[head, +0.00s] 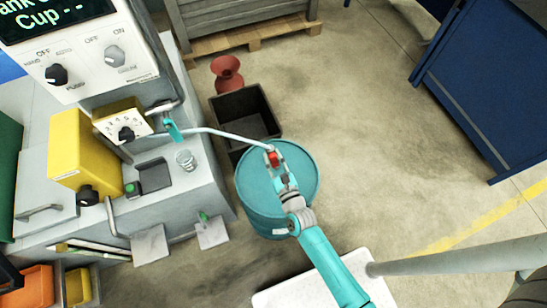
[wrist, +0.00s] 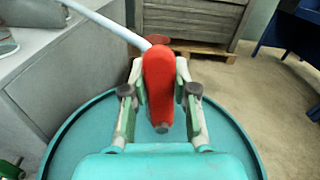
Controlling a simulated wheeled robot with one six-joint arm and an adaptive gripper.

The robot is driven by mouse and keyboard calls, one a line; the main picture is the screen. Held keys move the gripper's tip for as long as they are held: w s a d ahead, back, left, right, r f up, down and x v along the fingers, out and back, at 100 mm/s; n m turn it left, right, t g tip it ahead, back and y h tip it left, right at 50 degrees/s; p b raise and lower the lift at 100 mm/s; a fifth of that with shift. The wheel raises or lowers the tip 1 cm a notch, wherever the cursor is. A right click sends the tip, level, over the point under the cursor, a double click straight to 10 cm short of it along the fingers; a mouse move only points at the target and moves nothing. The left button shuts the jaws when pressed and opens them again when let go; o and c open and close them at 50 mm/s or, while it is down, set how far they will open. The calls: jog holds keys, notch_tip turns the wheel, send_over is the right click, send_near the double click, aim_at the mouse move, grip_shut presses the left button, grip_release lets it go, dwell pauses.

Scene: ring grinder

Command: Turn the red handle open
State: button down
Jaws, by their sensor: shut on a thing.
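The red handle (wrist: 158,85) is a rounded red grip between my gripper's fingers (wrist: 160,90) in the wrist view. It sits at the end of a pale curved rod. In the head view the red handle (head: 273,158) shows at the rod's right end, above a teal drum. The rod (head: 225,133) runs left to the grey machine, near a teal pivot piece (head: 173,129). My gripper (head: 276,163) is shut on the handle, with a finger on each side.
The teal drum (head: 300,205) stands under my gripper. A dark open crate (head: 247,112) and a red vessel (head: 227,75) stand behind it. The grey machine (head: 165,205) is at the left. A blue cabinet (head: 490,85) stands at the right. Floor between is clear.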

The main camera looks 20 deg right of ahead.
jog(key=c, duration=0.9)
grip_release()
jog(key=s, duration=1.2)
